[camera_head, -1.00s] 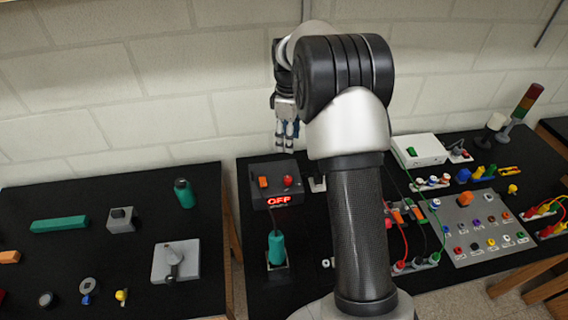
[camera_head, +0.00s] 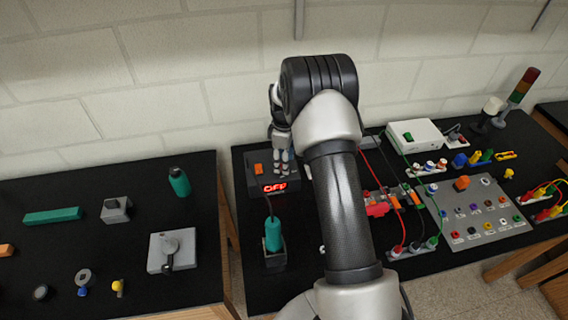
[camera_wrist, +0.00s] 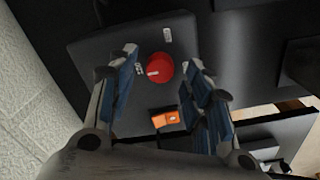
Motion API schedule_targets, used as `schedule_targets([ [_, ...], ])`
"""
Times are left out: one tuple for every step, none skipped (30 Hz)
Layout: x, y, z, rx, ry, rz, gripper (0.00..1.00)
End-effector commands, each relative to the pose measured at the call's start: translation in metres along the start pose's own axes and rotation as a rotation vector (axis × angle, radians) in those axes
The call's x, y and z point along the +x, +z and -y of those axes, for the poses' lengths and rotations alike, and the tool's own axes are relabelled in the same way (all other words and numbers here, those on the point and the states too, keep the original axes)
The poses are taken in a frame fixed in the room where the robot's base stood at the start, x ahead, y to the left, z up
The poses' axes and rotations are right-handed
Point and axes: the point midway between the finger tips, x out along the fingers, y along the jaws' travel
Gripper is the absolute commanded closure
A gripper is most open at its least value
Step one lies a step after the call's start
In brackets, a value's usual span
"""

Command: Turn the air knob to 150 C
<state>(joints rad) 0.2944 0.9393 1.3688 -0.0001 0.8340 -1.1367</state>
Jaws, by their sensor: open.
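The dark control box (camera_head: 240,172) stands near the back left of the middle table, its red display (camera_head: 274,187) reading "OFF". An orange rocker switch (camera_head: 258,168) is on its top, also visible in the wrist view (camera_wrist: 165,118). The round red knob (camera_wrist: 159,66) has a white mark pointing left. Small white labels beside it are too small to read. My gripper (camera_head: 282,166) is open above the box and hides the knob in the head view. In the wrist view, its blue-padded fingers (camera_wrist: 160,62) show either side of the knob; I see no contact.
A teal-handled tool (camera_head: 272,234) stands in a holder in front of the box, with a cable. Right are red connectors (camera_head: 377,209), a grey button panel (camera_head: 470,240) and a white box (camera_head: 414,137). The white block wall is close behind.

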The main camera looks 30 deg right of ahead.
Motion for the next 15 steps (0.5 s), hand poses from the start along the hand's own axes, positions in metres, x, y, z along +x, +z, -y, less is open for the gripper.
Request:
schedule_targets([
  [0.0061, 0.0001, 0.0003, 0.000, -0.001, 0.001, 0.54],
  [0.0081, 0.0001, 0.0002, 0.000, -0.001, 0.000, 0.54],
  [0.0102, 0.0000, 0.0000, 0.000, 0.000, 0.000, 0.54],
  [0.0115, -0.0001, -0.0002, 0.000, 0.001, 0.000, 0.54],
  [0.0125, -0.0001, -0.0003, 0.000, 0.001, 0.000, 0.54],
  [0.0134, -0.0002, -0.0003, 0.000, 0.001, -0.001, 0.54],
  [0.0138, -0.0002, -0.0003, 0.000, 0.001, -0.001, 0.54],
  [0.0140, -0.0002, -0.0003, 0.000, 0.001, -0.001, 0.54],
  [0.0140, -0.0002, -0.0003, 0.000, 0.001, -0.001, 0.54],
  [0.0140, -0.0002, -0.0003, 0.000, 0.001, -0.001, 0.54],
  [0.0139, -0.0002, -0.0003, 0.000, 0.001, -0.001, 0.54],
  [0.0139, -0.0001, -0.0003, 0.000, 0.001, -0.001, 0.54],
  [0.0138, -0.0001, -0.0003, 0.000, 0.001, 0.000, 0.54],
  [0.0138, -0.0001, -0.0003, 0.000, 0.001, 0.000, 0.55],
  [0.0138, -0.0001, -0.0002, 0.000, 0.001, 0.000, 0.57],
])
